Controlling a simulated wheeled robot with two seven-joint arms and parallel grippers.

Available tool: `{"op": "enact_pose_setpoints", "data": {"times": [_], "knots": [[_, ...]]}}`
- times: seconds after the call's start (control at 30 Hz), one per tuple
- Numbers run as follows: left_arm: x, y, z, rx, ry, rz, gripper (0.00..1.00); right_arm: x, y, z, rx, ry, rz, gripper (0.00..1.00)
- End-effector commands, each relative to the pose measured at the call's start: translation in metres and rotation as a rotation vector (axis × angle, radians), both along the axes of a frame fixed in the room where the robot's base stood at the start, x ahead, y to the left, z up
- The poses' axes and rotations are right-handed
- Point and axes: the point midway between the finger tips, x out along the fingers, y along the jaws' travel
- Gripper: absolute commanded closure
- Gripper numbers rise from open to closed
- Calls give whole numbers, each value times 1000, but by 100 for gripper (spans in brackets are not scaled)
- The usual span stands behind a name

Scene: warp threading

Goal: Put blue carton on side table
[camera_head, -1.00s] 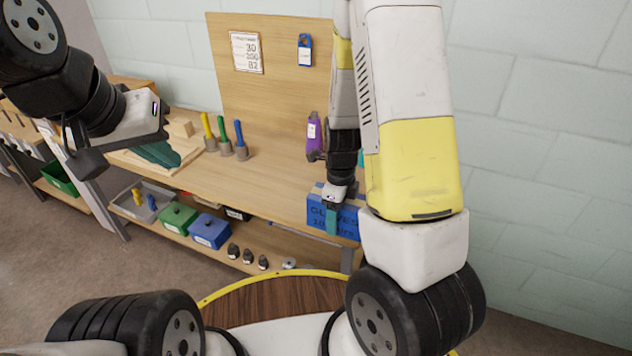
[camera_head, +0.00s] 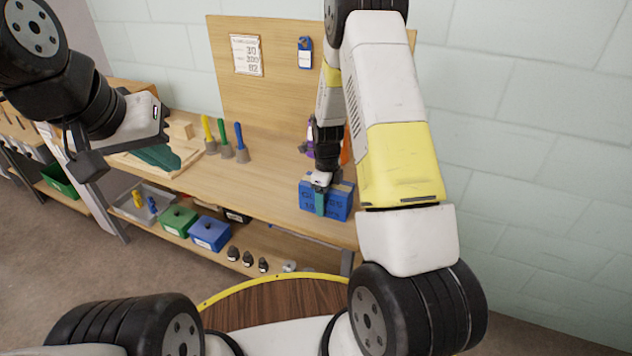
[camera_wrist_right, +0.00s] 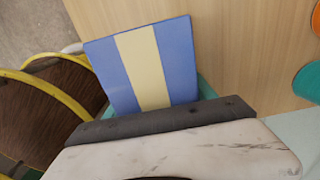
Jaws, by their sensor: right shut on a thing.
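The blue carton (camera_head: 342,204) with dark lettering is at the front right of the wooden workbench. My right gripper (camera_head: 320,196) holds it from above, a teal finger down its front face. In the right wrist view the carton (camera_wrist_right: 180,60) shows a blue top with a cream stripe, between teal fingers. I cannot tell whether its underside touches the bench.
The workbench (camera_head: 270,190) holds several coloured-handled tools (camera_head: 224,138). A purple bottle (camera_head: 308,147) and an orange object (camera_head: 345,148) stand behind my right wrist. The lower shelf has a green box (camera_head: 178,220), a blue box (camera_head: 210,233) and small dark items.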

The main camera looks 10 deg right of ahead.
Motion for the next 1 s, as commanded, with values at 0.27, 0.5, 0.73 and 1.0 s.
{"op": "enact_pose_setpoints", "data": {"times": [0.27, 0.5, 0.73, 1.0], "knots": [[0, 0, 0, 0, 0, 0, 100, 0, 0, -2, -1, -2, 1, 93], [0, 0, 0, 0, 0, 0, 100, 0, 0, -2, -1, -1, 1, 15], [0, 0, 0, 0, 0, 0, 100, 0, 0, 0, 0, -2, 0, 15], [0, 0, 0, 0, 0, 0, 100, 2, 1, 42, 0, -6, 1, 15]]}}
